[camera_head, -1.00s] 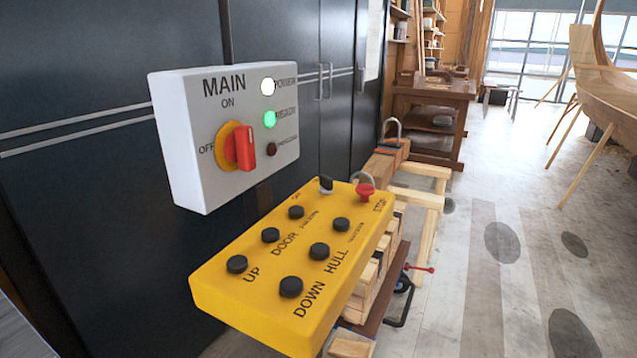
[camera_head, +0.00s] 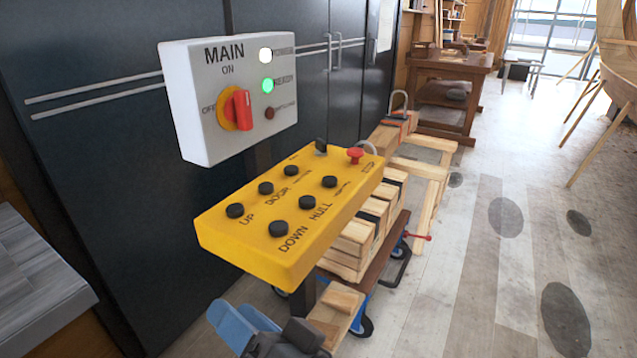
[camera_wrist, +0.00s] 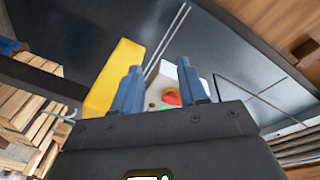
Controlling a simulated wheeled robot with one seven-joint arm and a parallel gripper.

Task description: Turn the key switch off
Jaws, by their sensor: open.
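The yellow control box (camera_head: 290,205) has several black buttons and a red stop button (camera_head: 355,155) at its far end. A small black upright knob (camera_head: 321,147), which looks like the key switch, stands beside the stop button; its label is too small to read. My gripper (camera_head: 237,316) is low in front of the yellow box's near end, with blue fingers apart and nothing between them. In the wrist view my gripper (camera_wrist: 160,80) points toward the white box, with the yellow box (camera_wrist: 113,78) left of the fingers. The key switch cannot be made out there.
A white MAIN box (camera_head: 230,95) with a red rotary handle (camera_head: 242,110) hangs behind the yellow box; its white and green lamps are lit. Dark cabinets (camera_head: 100,150) stand behind. Stacked timber (camera_head: 360,240) sits right of the yellow box.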

